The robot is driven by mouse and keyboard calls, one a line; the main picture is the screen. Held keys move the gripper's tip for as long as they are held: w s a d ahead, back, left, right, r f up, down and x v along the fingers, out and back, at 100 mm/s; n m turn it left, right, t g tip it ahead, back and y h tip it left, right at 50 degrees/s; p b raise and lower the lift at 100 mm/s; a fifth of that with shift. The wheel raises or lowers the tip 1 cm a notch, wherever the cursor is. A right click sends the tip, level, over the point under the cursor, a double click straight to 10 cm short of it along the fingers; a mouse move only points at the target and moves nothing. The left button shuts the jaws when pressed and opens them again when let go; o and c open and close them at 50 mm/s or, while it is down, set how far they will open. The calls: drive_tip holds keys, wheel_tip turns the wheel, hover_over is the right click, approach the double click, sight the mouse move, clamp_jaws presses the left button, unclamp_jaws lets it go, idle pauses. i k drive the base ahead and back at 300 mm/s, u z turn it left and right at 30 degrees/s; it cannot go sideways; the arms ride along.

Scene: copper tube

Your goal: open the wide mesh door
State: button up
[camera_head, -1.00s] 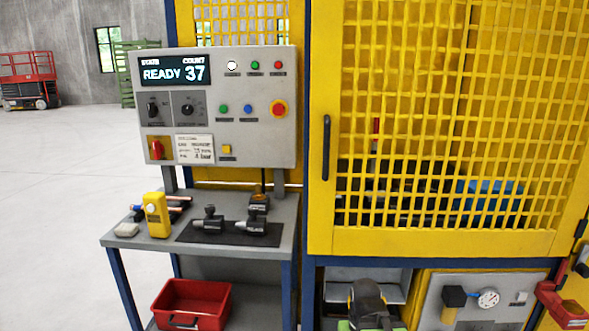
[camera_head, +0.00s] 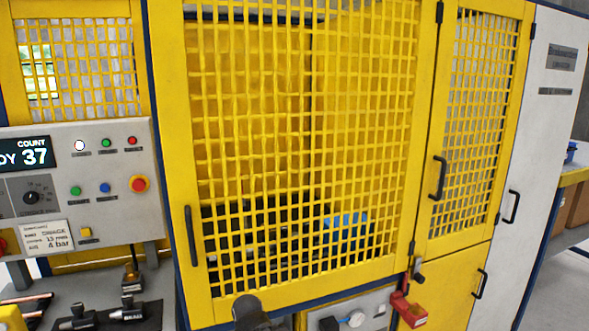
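The wide mesh door (camera_head: 203,150) is yellow and fills the middle of the head view. It looks shut in its frame. Its black vertical handle (camera_head: 191,236) is on the door's left edge, low down. A black hinge (camera_head: 439,12) shows at its upper right edge. Through the mesh I see dark machinery and a blue item (camera_head: 345,227) inside. A dark rounded part at the bottom centre is probably my arm. My gripper's fingers are not in view.
A grey control panel (camera_head: 95,210) stands left of the door, above a bench with dark tools (camera_head: 100,316). A narrower mesh door (camera_head: 447,205) with its own handle is to the right, beside a white cabinet (camera_head: 535,150). A red item (camera_head: 408,310) sticks out below the wide door's right corner.

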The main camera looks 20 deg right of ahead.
sight(167, 26)
drive_tip(key=k, duration=1.15)
drive_tip(key=u, duration=0.75)
drive_tip(key=i, duration=1.15)
drive_tip(key=u, duration=0.45)
